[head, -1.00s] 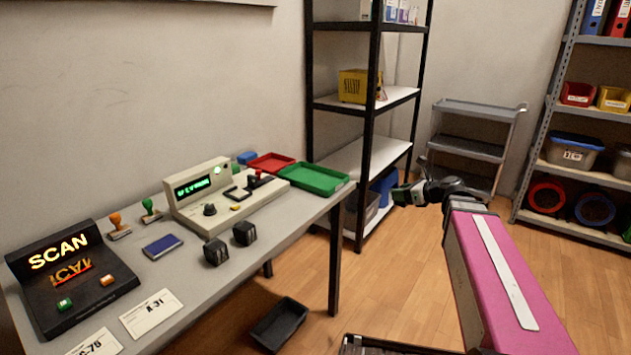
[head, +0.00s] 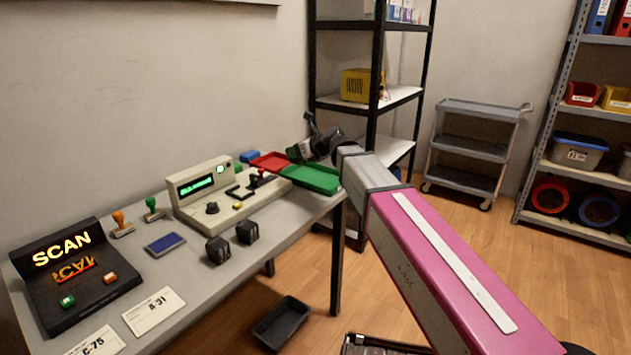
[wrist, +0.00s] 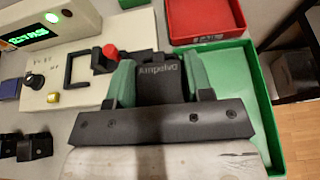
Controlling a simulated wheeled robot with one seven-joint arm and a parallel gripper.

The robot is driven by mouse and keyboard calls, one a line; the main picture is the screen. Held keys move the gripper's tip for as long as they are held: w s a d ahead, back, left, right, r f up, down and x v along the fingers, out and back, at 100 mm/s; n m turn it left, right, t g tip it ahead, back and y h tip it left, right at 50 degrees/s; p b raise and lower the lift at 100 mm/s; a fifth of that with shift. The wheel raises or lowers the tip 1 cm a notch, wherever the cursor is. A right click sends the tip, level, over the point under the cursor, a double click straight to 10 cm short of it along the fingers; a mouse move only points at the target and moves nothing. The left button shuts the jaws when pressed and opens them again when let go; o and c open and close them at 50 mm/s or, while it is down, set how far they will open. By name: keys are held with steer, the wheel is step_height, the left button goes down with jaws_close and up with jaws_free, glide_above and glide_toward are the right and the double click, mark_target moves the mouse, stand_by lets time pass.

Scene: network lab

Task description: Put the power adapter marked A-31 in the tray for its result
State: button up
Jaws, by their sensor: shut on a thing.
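My gripper (head: 300,150) is shut on a black power adapter (wrist: 160,72) lettered "Ampelvo" between its green fingers in the wrist view; no A-31 mark shows on it. The gripper is at the back of the green tray (head: 322,188), which also shows in the wrist view (wrist: 277,150). The held adapter appears near that tray's edge, beside the tester. The red tray (head: 262,168) lies behind, and looks empty in the wrist view (wrist: 205,15). The tester (head: 200,185) has a lit round light and a green display that seems to end in "PASS" in the wrist view.
Two black adapters (head: 218,250) (head: 247,231) stand on the table before the tester. A card reads A-31 (head: 153,311). A SCAN stand (head: 75,275), two stamps (head: 122,224) and a blue pad (head: 165,244) are at left. A black shelf (head: 365,100) stands behind my arm.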

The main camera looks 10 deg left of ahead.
steer(key=a, duration=0.2)
steer(key=r, duration=0.1)
steer(key=shift+s+a, duration=0.35)
steer(key=shift+a, duration=0.05)
steer(key=w+d+f, duration=0.4)
steer(key=w+d, duration=0.1)
steer(key=w+d+f, duration=0.2)
steer(key=w+f, duration=0.1)
steer(key=shift+w+d, duration=0.1)
steer(key=shift+d, duration=0.25)
steer(key=shift+f, duration=1.95)
steer(key=shift+f, duration=0.1)
steer(key=o, duration=1.1)
steer(key=shift+d+r, duration=0.2)
steer(key=v, duration=1.1)
steer(key=shift+d+r, duration=0.2)
steer(key=shift+d, duration=0.1)
